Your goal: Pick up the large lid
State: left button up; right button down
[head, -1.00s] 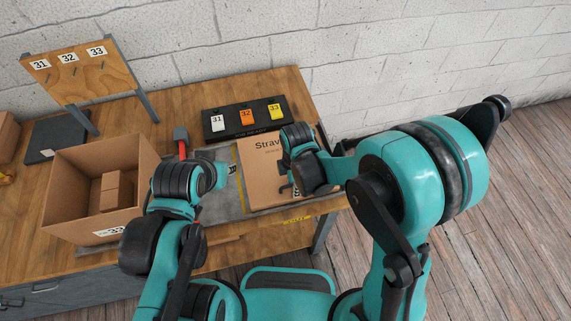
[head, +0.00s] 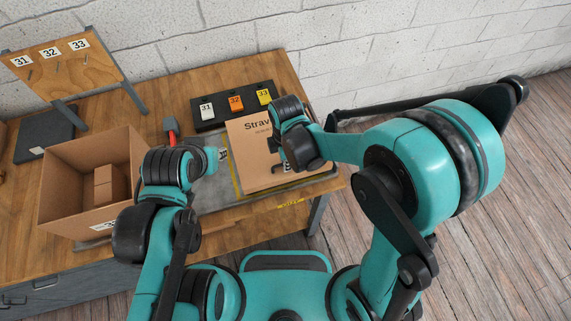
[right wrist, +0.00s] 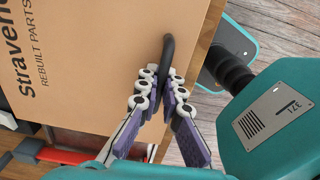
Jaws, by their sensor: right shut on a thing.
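The large lid (head: 250,160) is a flat brown cardboard panel with "Strav..." printed on it. It lies over the grey mat at the bench's right end. In the right wrist view the lid (right wrist: 95,60) has a black loop handle (right wrist: 168,52) near its edge. My right gripper (right wrist: 164,86) is shut on this handle, with its purple-padded fingers on both sides. In the head view my right gripper (head: 286,168) is over the lid's right part, partly hidden by its wrist. My left gripper (head: 213,160) is left of the lid, its fingers too hidden to read.
An open cardboard box (head: 75,205) with smaller boxes inside stands at left. A black rack (head: 222,118) with tags 31, 32 and 33 is behind the lid. A red-handled tool (head: 171,128) lies between. A numbered wooden board (head: 75,65) stands at back left. Floor is free at right.

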jog(key=s+d+r+p, duration=0.2)
jog(key=s+r, duration=0.5)
jog(key=s, duration=0.4)
jog(key=shift+d+r+p, duration=0.15)
jog(key=shift+d+p, duration=0.2)
jog(key=shift+d, duration=0.4)
jog(key=shift+s+d, duration=0.1)
jog(key=shift+s, duration=0.05)
